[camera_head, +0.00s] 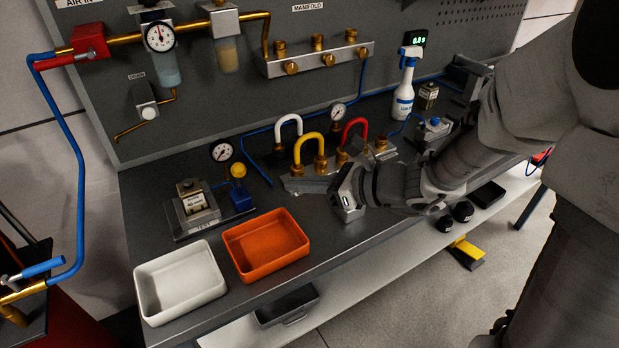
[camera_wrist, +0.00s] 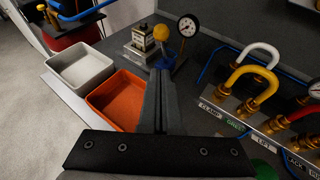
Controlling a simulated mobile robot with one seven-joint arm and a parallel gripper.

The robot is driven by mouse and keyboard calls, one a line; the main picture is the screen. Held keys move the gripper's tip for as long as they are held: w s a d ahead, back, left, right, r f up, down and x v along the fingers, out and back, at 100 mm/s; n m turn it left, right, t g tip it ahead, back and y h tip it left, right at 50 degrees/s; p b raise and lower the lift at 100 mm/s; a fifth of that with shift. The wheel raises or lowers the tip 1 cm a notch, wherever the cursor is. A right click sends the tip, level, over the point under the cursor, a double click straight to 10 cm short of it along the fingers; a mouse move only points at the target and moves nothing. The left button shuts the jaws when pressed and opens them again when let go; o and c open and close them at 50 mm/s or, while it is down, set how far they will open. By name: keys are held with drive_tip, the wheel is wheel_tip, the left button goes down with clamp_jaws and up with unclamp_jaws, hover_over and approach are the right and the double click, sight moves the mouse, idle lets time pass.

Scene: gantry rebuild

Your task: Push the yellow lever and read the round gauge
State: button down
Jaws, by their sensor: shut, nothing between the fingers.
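The knob (camera_wrist: 161,33) also shows in the wrist view, just beyond my fingertips, with a gap I cannot measure. A round gauge (camera_head: 222,152) with a white dial stands just behind the lever; it shows in the wrist view too (camera_wrist: 187,26). Its needle is too small to read surely. My gripper (camera_wrist: 160,75) is shut and empty. In the head view my gripper (camera_head: 348,196) is right of the lever, and my fingers are mostly hidden.
An orange tray (camera_head: 233,236) and a white tray (camera_head: 152,305) sit at the bench front. Right of the lever is a manifold with white (camera_head: 287,119), yellow (camera_head: 309,138) and red (camera_head: 354,122) hose loops. Another gauge (camera_head: 159,36) hangs on the back panel.

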approach(240, 182)
drive_tip(key=shift+w+a+r, duration=0.15)
drive_tip(key=shift+w+a, duration=0.05)
drive_tip(key=shift+a, duration=0.4)
drive_tip(key=shift+w+a+r, duration=0.15)
drive_tip(key=shift+a, duration=0.45)
drive_tip(key=shift+w+a+r, duration=0.15)
drive_tip(key=shift+w+a, duration=0.05)
drive_tip(key=shift+a, duration=0.4)
drive_tip(key=shift+r, duration=0.2)
